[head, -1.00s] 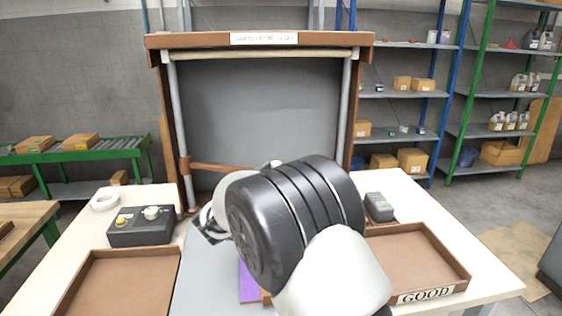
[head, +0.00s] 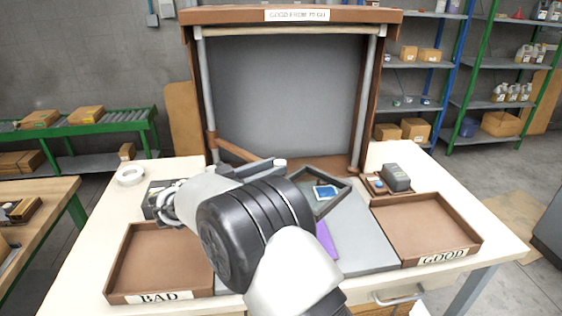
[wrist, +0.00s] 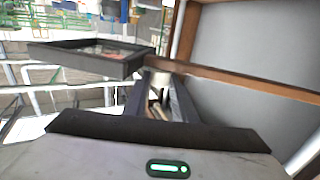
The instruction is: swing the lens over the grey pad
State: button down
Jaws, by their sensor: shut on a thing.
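The lens has a dark square frame (head: 343,201) and stands just right of my gripper in the head view. It also shows at the upper left of the wrist view (wrist: 132,66). Its brown swing arm (head: 232,148) runs from the left post toward my gripper. My gripper (head: 272,165) is shut on the lens's handle; its fingers (wrist: 160,95) close around a pale part in the wrist view. In the head view the lens overlaps the back of the grey pad (head: 358,236). A blue card (head: 325,192) shows inside the frame. My arm hides the pad's left side.
A purple cloth (head: 326,241) lies on the pad beside my arm. The BAD tray (head: 158,298) is at left, the GOOD tray (head: 444,257) at right. A dark control box (head: 155,193) is partly hidden. A small grey device (head: 396,177) stands at back right.

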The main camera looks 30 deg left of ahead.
jog(key=shift+s+a+f+m+g+h, duration=0.15)
jog(key=shift+s+m+h, duration=0.1)
jog(key=shift+s, duration=0.15)
jog(key=shift+s+a+r+m+g+h, duration=0.1)
jog(key=shift+s+a+m+g+h, duration=0.05)
jog(key=shift+s+h, duration=0.15)
jog(key=shift+s, duration=0.15)
jog(key=c, duration=1.5)
grip_release()
jog(key=shift+s, duration=0.15)
jog(key=shift+o, duration=0.2)
jog(key=v, duration=1.7)
jog(key=shift+s+a, duration=0.1)
jog(key=shift+s, duration=0.05)
